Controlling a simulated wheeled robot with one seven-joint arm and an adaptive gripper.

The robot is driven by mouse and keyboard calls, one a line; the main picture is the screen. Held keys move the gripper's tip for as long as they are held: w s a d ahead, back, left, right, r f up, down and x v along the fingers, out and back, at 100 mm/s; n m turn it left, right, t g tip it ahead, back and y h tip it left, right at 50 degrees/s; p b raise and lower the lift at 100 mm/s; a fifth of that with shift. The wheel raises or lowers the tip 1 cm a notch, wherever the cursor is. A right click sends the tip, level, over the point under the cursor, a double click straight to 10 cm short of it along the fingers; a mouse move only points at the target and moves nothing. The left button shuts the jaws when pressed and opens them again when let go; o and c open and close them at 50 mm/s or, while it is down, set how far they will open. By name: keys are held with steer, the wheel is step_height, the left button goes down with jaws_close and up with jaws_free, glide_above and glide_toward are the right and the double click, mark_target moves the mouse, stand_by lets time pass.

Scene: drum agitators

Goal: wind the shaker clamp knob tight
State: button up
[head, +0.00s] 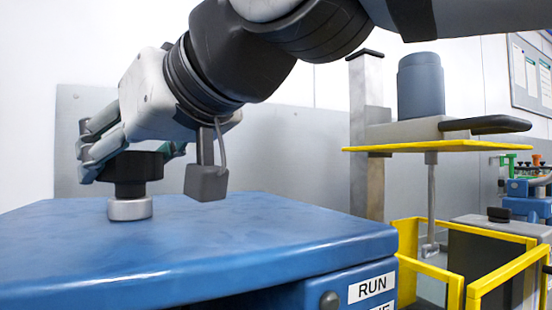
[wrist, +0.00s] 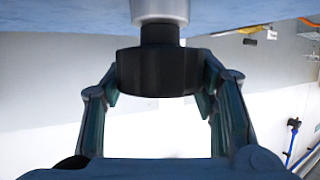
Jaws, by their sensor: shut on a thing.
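The clamp knob (head: 130,172) is a black round knob on a short black stem. It rises from a silver collar (head: 130,208) on top of the blue shaker cabinet (head: 210,240). My gripper (head: 92,150) comes in from the upper right and has its fingers around the knob. In the wrist view the knob (wrist: 158,72) sits between the two fingertips (wrist: 158,80), one on each side, and the collar (wrist: 160,10) shows above it. The gripper is shut on the knob. The far side of the knob is hidden.
A stirrer with a grey motor (head: 421,88), a yellow plate (head: 440,147) and a yellow guard frame (head: 405,250) stands at the right. A RUN label (head: 371,287) is on the cabinet's front. The cabinet top right of the knob is clear.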

steer(key=n+g+y+b, duration=0.1)
steer(key=n+g+b, duration=0.1)
steer(key=n+g+y+b, duration=0.1)
steer(key=n+g+b, duration=0.1)
steer(key=n+g, duration=0.1)
steer(key=shift+a+f+g, duration=0.15)
steer(key=shift+g, duration=0.15)
steer(key=n+g+p, duration=0.1)
steer(key=n+g, duration=0.3)
steer(key=shift+g+h+p, duration=0.3)
steer(key=shift+n+g+h+p, duration=0.5)
steer(key=shift+n+g+p, duration=0.5)
steer(key=shift+n+g, duration=0.4)
steer(key=n+g+p, duration=0.1)
steer(key=n+g+h+p, duration=0.1)
steer(key=g+p, duration=0.1)
steer(key=shift+d+r+n+h, duration=0.2)
steer(key=shift+r+n+h, duration=0.05)
steer(key=shift+n+h, duration=0.15)
steer(key=n+g+h+p, duration=0.1)
steer(key=p, duration=0.2)
steer(key=n+g+h+p, duration=0.1)
steer(key=n+p, duration=0.1)
steer(key=p, duration=0.2)
steer(key=shift+s+h+p, duration=0.2)
steer(key=shift+h+p, duration=0.1)
steer(key=shift+f+n+g+h+p, duration=0.2)
steer(key=shift+n+g+h+p, duration=0.2)
steer(key=shift+p, duration=0.7)
steer(key=o, duration=1.2)
